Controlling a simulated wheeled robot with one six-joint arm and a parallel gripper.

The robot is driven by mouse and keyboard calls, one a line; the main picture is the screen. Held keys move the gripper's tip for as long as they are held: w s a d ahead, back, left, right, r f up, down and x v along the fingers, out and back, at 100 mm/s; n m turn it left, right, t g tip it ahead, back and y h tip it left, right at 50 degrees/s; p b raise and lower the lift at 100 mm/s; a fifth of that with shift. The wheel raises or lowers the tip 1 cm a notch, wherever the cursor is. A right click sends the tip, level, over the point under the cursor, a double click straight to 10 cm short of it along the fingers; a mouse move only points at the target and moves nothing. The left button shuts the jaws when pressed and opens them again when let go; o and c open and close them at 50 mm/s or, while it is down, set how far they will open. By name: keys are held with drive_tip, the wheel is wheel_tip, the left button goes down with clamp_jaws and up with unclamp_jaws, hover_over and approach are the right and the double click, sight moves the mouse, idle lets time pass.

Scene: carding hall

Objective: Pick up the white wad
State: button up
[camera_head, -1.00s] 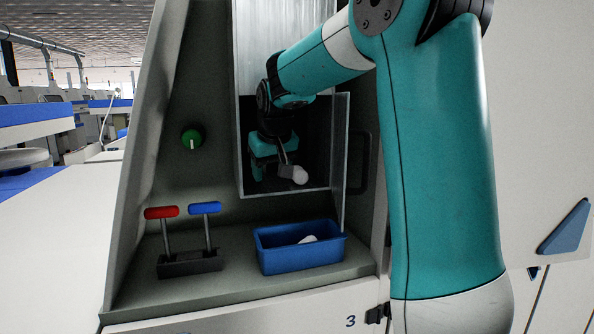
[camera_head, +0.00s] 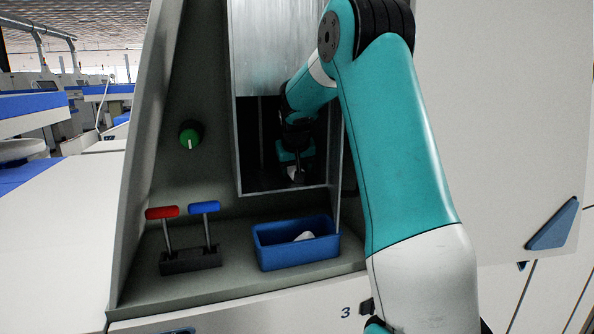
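My gripper (camera_head: 297,170) is inside the dark square opening of the machine, pointing down. A small white wad (camera_head: 295,174) shows at its fingertips, low in the opening and partly covered by the fingers. I cannot tell whether the fingers are closed on it or only beside it. Another white wad (camera_head: 304,236) lies in the blue bin (camera_head: 268,255) on the ledge below the opening.
A metal panel (camera_head: 278,50) stands above the opening, and a frame edge borders its right side. Red (camera_head: 162,212) and blue (camera_head: 205,207) levers stand left of the bin. A green knob (camera_head: 190,134) is on the back wall.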

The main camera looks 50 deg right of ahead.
drive_tip(key=c, duration=0.8)
drive_tip(key=shift+o, duration=0.2)
drive_tip(key=shift+r, duration=0.1)
